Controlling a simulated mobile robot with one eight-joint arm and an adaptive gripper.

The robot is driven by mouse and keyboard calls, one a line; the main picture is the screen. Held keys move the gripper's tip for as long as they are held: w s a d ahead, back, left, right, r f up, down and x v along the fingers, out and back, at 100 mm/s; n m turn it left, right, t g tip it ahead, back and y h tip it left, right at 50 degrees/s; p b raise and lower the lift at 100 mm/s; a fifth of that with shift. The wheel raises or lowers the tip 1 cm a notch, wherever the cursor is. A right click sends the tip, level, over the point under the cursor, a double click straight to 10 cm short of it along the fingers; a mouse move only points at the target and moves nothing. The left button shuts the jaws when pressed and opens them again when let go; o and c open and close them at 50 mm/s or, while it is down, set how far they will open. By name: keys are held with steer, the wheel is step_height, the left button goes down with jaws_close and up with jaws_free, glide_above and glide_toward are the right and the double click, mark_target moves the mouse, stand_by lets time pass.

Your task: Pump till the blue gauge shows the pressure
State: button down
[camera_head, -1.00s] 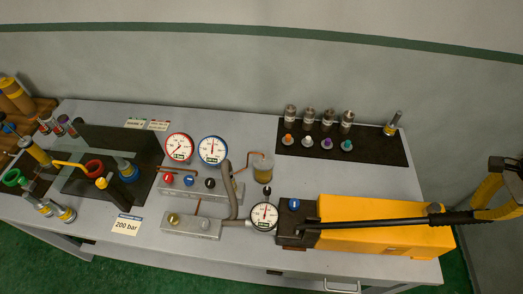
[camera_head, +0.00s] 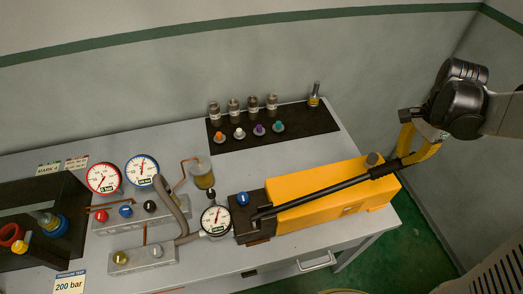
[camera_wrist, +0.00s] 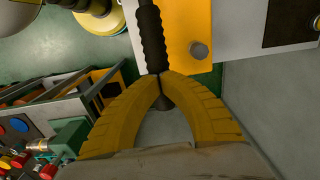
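The blue-rimmed gauge (camera_head: 142,169) stands at the back of a grey valve block; its needle points nearly straight up, with figures too small to read. A red-rimmed gauge (camera_head: 104,178) is left of it. A black-rimmed gauge (camera_head: 216,220) sits by the pump's left end. The yellow hand pump (camera_head: 335,186) has a long black lever (camera_head: 320,194) lying low over its body, pointing right. My gripper (camera_head: 408,155) is at the lever's outer end. In the wrist view its yellow fingers (camera_wrist: 163,76) close around the ribbed black grip (camera_wrist: 151,40). A card (camera_head: 69,284) reads 200 bar.
A black mat (camera_head: 290,127) with metal fittings and coloured caps lies behind the pump. A dark fixture (camera_head: 40,215) stands at the table's left. Black, blue and red knobs sit below the gauges. The wall is close behind; open green floor lies right of the table.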

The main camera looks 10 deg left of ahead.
steer(key=shift+f, duration=0.25)
steer(key=shift+w+d+f+b, duration=0.1)
steer(key=shift+d+f+b, duration=0.05)
steer(key=shift+f+b, duration=0.55)
steer(key=shift+w+d+f+b, duration=0.1)
steer(key=shift+d+f+b, duration=0.1)
steer(key=shift+f+b, duration=0.55)
steer(key=shift+w+d+f+b, duration=0.15)
steer(key=shift+f+b, duration=0.35)
steer(key=shift+f, duration=0.35)
steer(key=shift+s, duration=0.15)
steer(key=shift+r, duration=0.1)
